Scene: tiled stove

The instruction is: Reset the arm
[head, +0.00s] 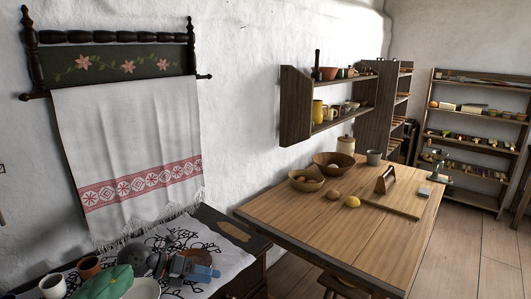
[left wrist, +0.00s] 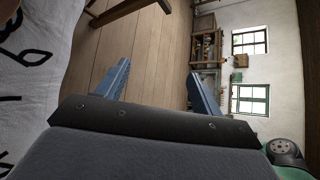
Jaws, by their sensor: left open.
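My left gripper (head: 204,272) is at the bottom of the head view, over the cloth-covered chest below the hanging towel. In the left wrist view its two blue fingers (left wrist: 155,88) stand wide apart with nothing between them, so it is open and empty. Beyond the fingers, the left wrist view shows the plank floor and a far wall with windows. My right gripper is in neither view.
A white patterned cloth (head: 178,240) covers the chest, with cups (head: 53,286) at its left. A wooden table (head: 300,215) with bowls, a yellow fruit (head: 352,202) and a plane-like tool stands at right. Shelves (head: 470,120) line the back. Floor at far right is clear.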

